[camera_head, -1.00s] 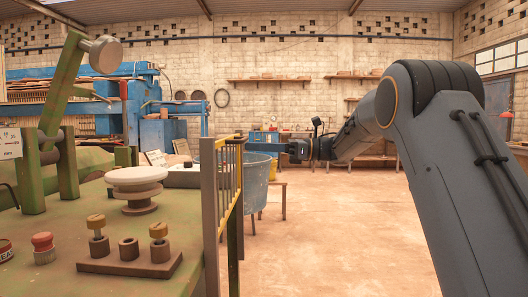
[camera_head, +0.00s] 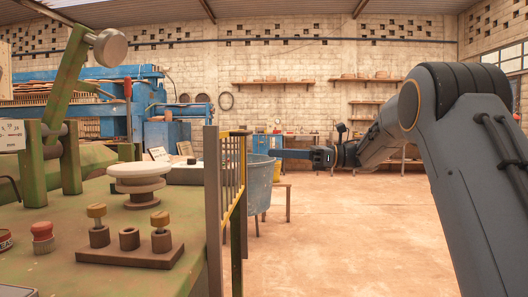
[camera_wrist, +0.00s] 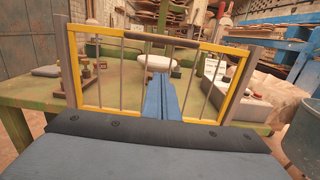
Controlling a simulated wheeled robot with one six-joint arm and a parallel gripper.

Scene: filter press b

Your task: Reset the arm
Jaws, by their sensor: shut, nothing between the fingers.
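My gripper (camera_head: 274,153) hangs in free air to the right of the green machine bench, pointing left toward the yellow guard rail (camera_head: 232,172). Its blue fingers are together with nothing between them. In the wrist view the shut fingers (camera_wrist: 160,82) point at the yellow-framed guard (camera_wrist: 230,88), with the bench behind it. I cannot tell how far the fingertips are from the guard bars. My grey arm reaches in from the right of the head view.
The green bench (camera_head: 75,225) carries a white round knob (camera_head: 139,172), a block with brass-topped pegs (camera_head: 130,255) and a red button (camera_head: 42,231). A blue tub (camera_head: 261,178) stands behind the rail. The floor (camera_head: 340,240) to the right is clear.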

